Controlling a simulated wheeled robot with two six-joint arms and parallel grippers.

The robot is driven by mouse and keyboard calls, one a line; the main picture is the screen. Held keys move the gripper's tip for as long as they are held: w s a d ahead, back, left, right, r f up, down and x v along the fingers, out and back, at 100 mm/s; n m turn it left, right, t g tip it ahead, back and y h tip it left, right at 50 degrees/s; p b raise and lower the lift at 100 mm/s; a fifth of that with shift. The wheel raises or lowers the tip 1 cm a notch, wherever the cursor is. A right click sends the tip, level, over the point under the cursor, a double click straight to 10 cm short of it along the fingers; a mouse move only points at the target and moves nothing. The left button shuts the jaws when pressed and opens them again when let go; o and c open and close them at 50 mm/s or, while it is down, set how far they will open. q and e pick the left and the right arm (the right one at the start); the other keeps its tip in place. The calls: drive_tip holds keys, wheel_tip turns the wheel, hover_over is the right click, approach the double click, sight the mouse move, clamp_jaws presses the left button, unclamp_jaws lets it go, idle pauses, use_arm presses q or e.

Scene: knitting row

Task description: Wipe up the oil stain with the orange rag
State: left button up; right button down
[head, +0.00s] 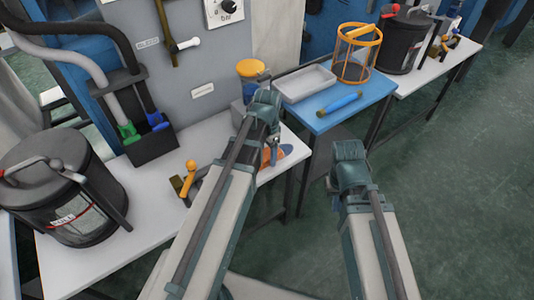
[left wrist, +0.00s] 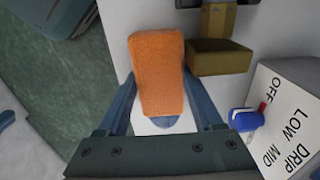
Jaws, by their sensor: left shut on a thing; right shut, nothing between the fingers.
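The orange rag (left wrist: 158,75) is between the fingers of my left gripper (left wrist: 165,112) in the left wrist view, over the white tabletop. In the head view, part of the rag (head: 268,158) shows below my left gripper (head: 272,140) at the right end of the white table. The gripper is shut on the rag. A small blue patch (left wrist: 165,121) shows at the rag's near end; I cannot tell if it is the oil stain. No other stain shows. My right gripper (head: 347,150) is shut and empty, over the floor right of the table.
A brass valve with an orange handle (head: 188,178) and a black pot (head: 62,188) stand on the white table (head: 80,272). A blue table (head: 318,122) holds a white tray (head: 305,84), blue roller (head: 340,103) and orange basket (head: 357,54).

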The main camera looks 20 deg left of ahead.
sight(293, 145)
use_arm(q)
drive_tip(key=shift+w+d, duration=0.6)
drive_tip(key=shift+w, duration=0.15)
drive_tip(key=shift+w+d, duration=0.55)
drive_tip(key=shift+w, duration=0.2)
drive_tip(key=shift+w+d, duration=0.55)
drive_tip(key=shift+w, duration=0.2)
drive_tip(key=shift+w+d, duration=0.55)
drive_tip(key=shift+w, duration=0.2)
drive_tip(key=shift+w+d, duration=0.6)
drive_tip(key=shift+w, duration=0.2)
drive_tip(key=shift+w+d, duration=0.55)
drive_tip(key=shift+w, duration=0.25)
wheel_tip(293, 145, up, 6)
drive_tip(key=p, duration=0.6)
drive_tip(key=shift+s, duration=0.1)
